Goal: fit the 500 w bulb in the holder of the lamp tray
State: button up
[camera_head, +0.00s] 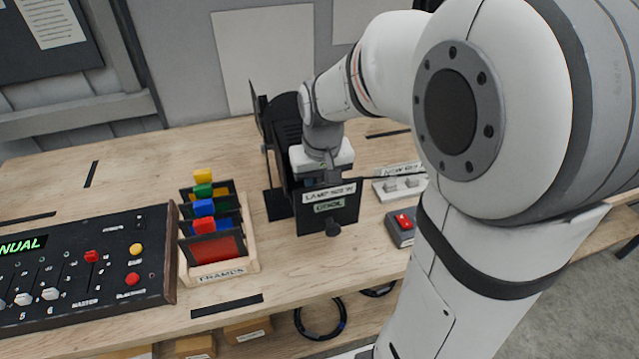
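The lamp tray (325,213) shows as a black front plate with a dark knob low on it, a white label that I cannot read for sure and a green display that seems to read "COOL". It stands at the front of a black lantern (284,130) in the middle of the bench. My gripper (325,178) points down just behind and above this plate. Its fingers are mostly hidden, so I cannot tell whether they are open or hold anything. The bulb holder is hidden behind the plate and my gripper. I cannot make out the 500 W bulb.
A white labelled block (399,186) with small pale pieces lies right of the lantern. A small grey box with a red switch (403,222) is in front of it. A wooden frame rack (251,262) and a black control desk (80,265) stand left. The bench's back left is clear.

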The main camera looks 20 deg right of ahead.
jog(key=shift+f+b, duration=0.3)
jog(key=shift+f, duration=0.15)
jog(key=o, duration=1.2)
jog(key=shift+c, duration=0.2)
jog(key=shift+r, duration=0.1)
